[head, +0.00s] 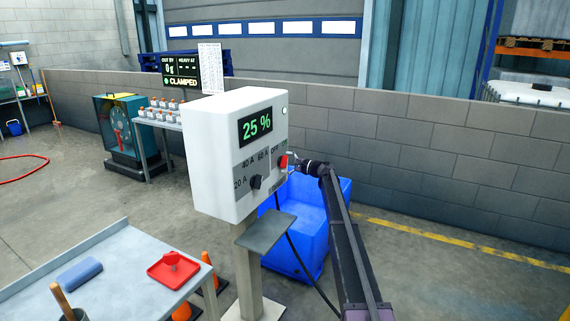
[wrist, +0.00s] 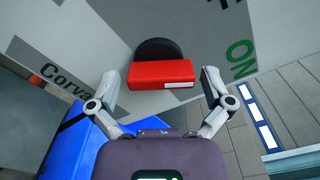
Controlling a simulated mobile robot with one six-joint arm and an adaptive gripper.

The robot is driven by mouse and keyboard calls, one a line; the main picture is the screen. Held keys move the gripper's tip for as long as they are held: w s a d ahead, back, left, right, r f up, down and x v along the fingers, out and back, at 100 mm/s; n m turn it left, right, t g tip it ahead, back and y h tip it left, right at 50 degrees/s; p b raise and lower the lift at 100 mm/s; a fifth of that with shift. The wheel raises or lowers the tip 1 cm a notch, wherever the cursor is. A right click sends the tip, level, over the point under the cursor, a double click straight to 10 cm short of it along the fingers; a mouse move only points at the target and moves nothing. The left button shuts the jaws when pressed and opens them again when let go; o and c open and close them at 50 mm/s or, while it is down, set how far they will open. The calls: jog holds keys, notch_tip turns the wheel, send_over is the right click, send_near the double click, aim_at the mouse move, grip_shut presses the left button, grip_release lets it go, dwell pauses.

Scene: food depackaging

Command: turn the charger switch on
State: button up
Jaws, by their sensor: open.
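The charger (head: 215,150) is a white box on a post, its display reading 25 %. Its red switch (head: 283,162) is on the right of the front panel, below the OFF label. In the wrist view the red switch handle (wrist: 150,72) lies across the picture over a round black base, with a white mark near its right end. A green ON label (wrist: 241,60) is to its right. My gripper (wrist: 160,86) is open, one finger at each end of the handle, with visible gaps. In the head view my gripper (head: 297,162) is at the panel's right side.
A black knob (head: 256,182) sits left of the switch among amp labels. A small grey shelf (head: 265,232) juts out below the charger. A blue bin (head: 305,220) stands behind my arm. A table (head: 120,285) with a red tray is at front left.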

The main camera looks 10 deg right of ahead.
jog(key=v, duration=1.1)
jog(key=shift+s, duration=0.2)
jog(key=shift+d, duration=0.15)
jog(key=s+a+f+n+g+h+p, duration=0.2)
jog(key=s+a, duration=0.2)
jog(key=s, duration=0.5)
jog(key=s+a+f+n+g+h+p, duration=0.1)
jog(key=s+a+f+n+g+h, duration=0.2)
jog(key=s, duration=0.5)
jog(key=s+a+f+n+g+p, duration=0.2)
jog(key=s+a, duration=0.3)
jog(key=s, duration=0.4)
jog(key=s+d+n+g+h+p, duration=0.1)
jog(key=s+n+h, duration=0.1)
jog(key=s, duration=0.7)
jog(key=s+d+f+n+g+h+p, duration=0.1)
jog(key=s+h, duration=0.3)
jog(key=s, duration=0.6)
jog(key=s+d+n+g+h+p, duration=0.1)
jog(key=s+n+h+p, duration=0.1)
jog(key=s, duration=0.8)
jog(key=shift+f+n+g+h+p, duration=0.3)
jog(key=shift+f+n+h+p, duration=0.1)
jog(key=shift+n+h, duration=0.35)
jog(key=shift+s, duration=0.1)
